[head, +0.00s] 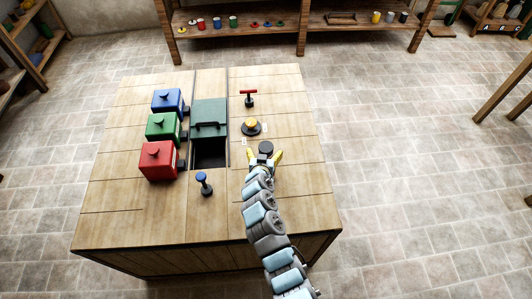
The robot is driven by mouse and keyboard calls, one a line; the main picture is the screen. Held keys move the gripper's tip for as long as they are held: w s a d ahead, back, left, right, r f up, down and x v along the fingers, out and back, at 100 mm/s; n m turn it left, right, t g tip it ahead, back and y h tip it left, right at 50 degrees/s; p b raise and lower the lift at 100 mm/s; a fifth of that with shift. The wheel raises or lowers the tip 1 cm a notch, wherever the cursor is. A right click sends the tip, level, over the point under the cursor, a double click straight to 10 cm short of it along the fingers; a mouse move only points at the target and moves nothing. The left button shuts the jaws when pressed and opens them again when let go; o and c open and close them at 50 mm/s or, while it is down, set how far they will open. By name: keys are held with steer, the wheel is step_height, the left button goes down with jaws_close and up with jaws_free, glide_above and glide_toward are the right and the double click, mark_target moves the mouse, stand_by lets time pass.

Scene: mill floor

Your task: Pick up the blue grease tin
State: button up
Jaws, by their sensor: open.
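No thing is clearly marked as the blue grease tin. A blue cup-like can (217,22) and a small flat blue piece (267,24) sit on the shelf at the back; both are too small to tell which is the tin. A blue box (168,101) with a knob on top stands at the left of the table. My gripper (265,156) is open above the table's right part, its yellow fingertips apart. A dark round shape (265,147) shows between them; I cannot tell whether it is part of my gripper. The shelf is well beyond my gripper.
The wooden table (115,205) also bears a green box (163,126), a red box (158,161), a dark green sliding lid (209,113) by an opening, a red T-handle (248,93), a yellow-topped knob (251,125) and a blue-topped lever (202,179). Tiled floor lies open before the shelf.

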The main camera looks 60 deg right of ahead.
mark_target(266, 148)
steer(key=shift+x, duration=2.4)
steer(key=shift+s, duration=0.1)
steer(key=c, duration=1.4)
